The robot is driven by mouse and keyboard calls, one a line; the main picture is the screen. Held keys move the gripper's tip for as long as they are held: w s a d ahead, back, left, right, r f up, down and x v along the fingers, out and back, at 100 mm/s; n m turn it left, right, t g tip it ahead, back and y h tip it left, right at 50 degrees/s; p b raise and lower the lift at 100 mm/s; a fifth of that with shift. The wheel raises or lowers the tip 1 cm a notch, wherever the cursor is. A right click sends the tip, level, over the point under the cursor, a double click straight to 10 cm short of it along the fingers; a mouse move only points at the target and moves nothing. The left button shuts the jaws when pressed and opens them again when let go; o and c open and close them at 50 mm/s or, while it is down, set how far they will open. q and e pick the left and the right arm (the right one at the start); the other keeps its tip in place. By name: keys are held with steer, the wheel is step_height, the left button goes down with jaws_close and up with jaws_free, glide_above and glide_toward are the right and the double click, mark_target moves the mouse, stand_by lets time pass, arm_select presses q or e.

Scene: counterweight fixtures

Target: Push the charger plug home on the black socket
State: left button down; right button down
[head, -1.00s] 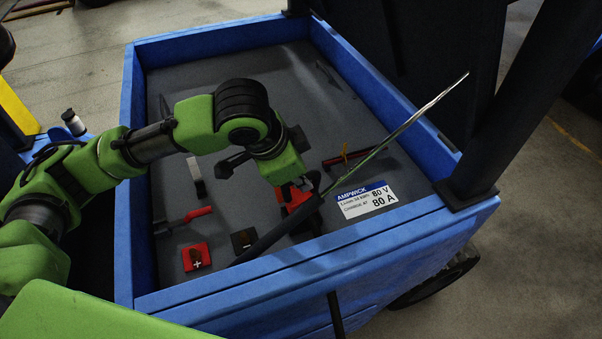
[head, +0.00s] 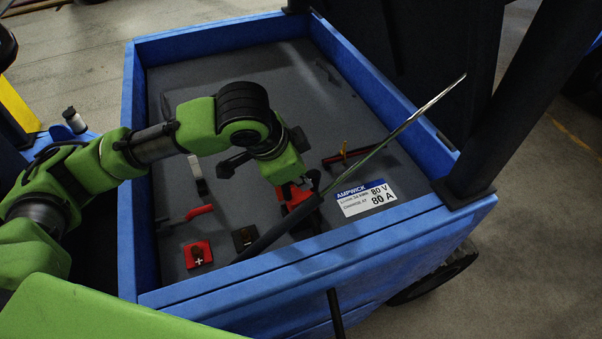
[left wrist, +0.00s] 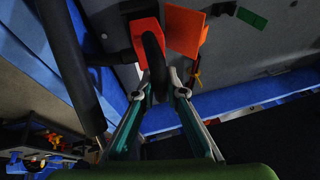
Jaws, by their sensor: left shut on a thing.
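My left gripper (head: 297,190) reaches over the blue-walled bay and is low over its grey floor. In the left wrist view its fingers (left wrist: 165,84) are shut on the black curved part of a red-orange plug (left wrist: 145,36), which I take as the charger plug. The plug's red body (head: 296,199) shows partly under the gripper in the head view. A small dark block (head: 244,238), likely the black socket, lies left of the gripper on the floor. Whether the plug touches a socket is hidden. My right gripper is not in view.
A strut with a dark sleeve (head: 275,236) and silver rod (head: 410,118) slants up close beside the gripper. A red block marked plus (head: 198,254) lies left. A white label (head: 367,198) is at right. The blue front wall (head: 330,260) rises nearby. The bay's back is mostly clear.

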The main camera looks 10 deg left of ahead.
mark_target(302, 192)
arm_select(q)
steer(key=shift+f, duration=0.15)
steer(key=shift+f+b, duration=0.55)
steer(key=shift+f, duration=0.65)
steer(key=shift+p, duration=0.55)
steer(key=shift+f, duration=1.05)
stand_by(0.5)
steer(key=c, duration=2)
jaws_free()
steer(key=shift+f, duration=0.1)
steer(key=shift+s, duration=0.1)
steer(key=v, duration=1.2)
steer(key=shift+a, duration=0.1)
